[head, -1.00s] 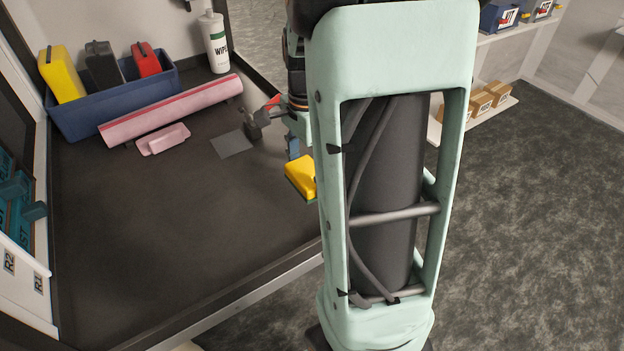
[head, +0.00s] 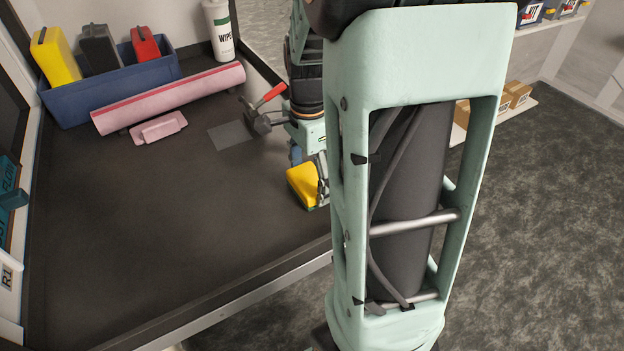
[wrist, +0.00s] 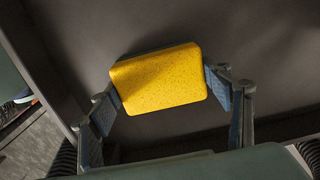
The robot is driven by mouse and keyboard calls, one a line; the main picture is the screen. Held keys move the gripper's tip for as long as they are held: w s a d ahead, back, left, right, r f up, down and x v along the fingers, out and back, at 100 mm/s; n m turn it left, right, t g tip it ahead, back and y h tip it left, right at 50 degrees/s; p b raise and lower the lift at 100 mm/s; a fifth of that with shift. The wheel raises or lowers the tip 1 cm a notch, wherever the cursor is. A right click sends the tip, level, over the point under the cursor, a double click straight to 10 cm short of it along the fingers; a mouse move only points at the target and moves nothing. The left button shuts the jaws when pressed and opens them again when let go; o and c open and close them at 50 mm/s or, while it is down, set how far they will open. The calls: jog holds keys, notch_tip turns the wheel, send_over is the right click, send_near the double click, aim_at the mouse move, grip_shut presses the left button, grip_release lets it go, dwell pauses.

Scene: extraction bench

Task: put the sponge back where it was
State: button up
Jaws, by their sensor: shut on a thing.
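The sponge (head: 302,184) is yellow with a thin green layer underneath. It is in the head view near the bench's right edge, partly covered by my arm. My gripper (wrist: 161,84) is shut on it; the wrist view shows the sponge (wrist: 158,79) between the two blue-padded fingers, yellow face toward the camera. In the head view my gripper (head: 309,178) is mostly hidden behind my own arm. I cannot tell how high the sponge is above the bench. A grey square patch (head: 228,136) lies bare on the dark bench (head: 170,230), beyond and left of the sponge.
A blue bin (head: 75,107) holds yellow, black and red containers. A dark tool with a red handle (head: 270,95) is beside the grey patch. The bench's middle is clear.

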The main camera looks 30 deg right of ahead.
aim_at(308, 178)
jog(key=shift+r, duration=0.1)
jog(key=shift+a, duration=0.1)
jog(key=shift+f, duration=0.25)
jog(key=o, duration=1)
notch_tip(308, 178, up, 12)
jog(key=shift+r, duration=0.25)
